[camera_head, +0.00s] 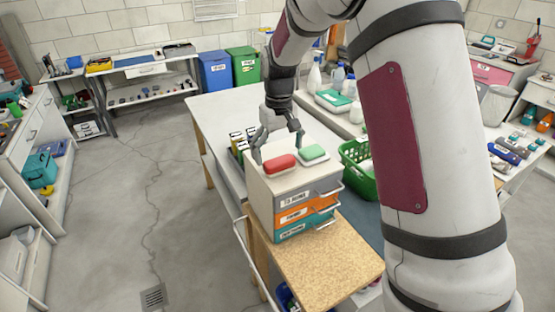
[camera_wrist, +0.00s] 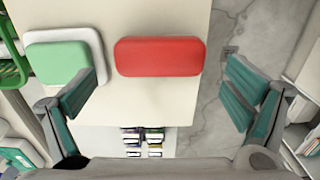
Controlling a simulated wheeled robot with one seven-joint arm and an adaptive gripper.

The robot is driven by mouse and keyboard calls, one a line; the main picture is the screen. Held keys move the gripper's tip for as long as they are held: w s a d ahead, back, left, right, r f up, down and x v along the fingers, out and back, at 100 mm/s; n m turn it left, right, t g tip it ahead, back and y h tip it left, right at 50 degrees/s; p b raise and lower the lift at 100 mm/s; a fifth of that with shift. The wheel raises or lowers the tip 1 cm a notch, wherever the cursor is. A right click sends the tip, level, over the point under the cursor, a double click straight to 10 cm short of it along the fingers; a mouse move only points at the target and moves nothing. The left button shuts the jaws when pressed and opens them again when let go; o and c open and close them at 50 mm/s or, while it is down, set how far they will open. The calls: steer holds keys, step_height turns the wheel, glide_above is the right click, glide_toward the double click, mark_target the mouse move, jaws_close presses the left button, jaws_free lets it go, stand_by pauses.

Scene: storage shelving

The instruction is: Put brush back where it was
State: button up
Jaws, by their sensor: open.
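No object in view can be clearly identified as a brush. A red rounded block (camera_head: 280,164) lies on the pale top of a small drawer unit (camera_head: 263,205); it also shows in the wrist view (camera_wrist: 160,57). To its right in the head view, a green rounded block (camera_head: 312,152) lies on a white base; in the wrist view the green block (camera_wrist: 58,62) is at the left. My gripper (camera_head: 279,148) is open and empty above the drawer unit's top. In the wrist view its spread fingers (camera_wrist: 163,82) are on either side of the red block, not gripping it.
The drawer unit stands on a wooden-topped bench (camera_head: 325,255). A green basket (camera_head: 352,158) is to its right, and small labelled boxes (camera_head: 238,140) are behind it. Bottles (camera_head: 314,78) stand farther back. Open concrete floor (camera_head: 110,200) lies to the left.

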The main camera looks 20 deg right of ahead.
mark_target(278, 159)
steer(key=s+r+t+b, duration=0.1)
steer(key=s+r, duration=0.2)
steer(key=r, duration=0.4)
steer(key=s+r+b, duration=0.1)
steer(key=s+r, duration=0.2)
steer(key=r, duration=0.4)
steer(key=s+r+m+t, duration=0.2)
steer(key=s+t, duration=0.2)
steer(key=s, duration=1.9)
steer(key=shift+s, duration=0.25)
steer(key=shift+r, duration=0.1)
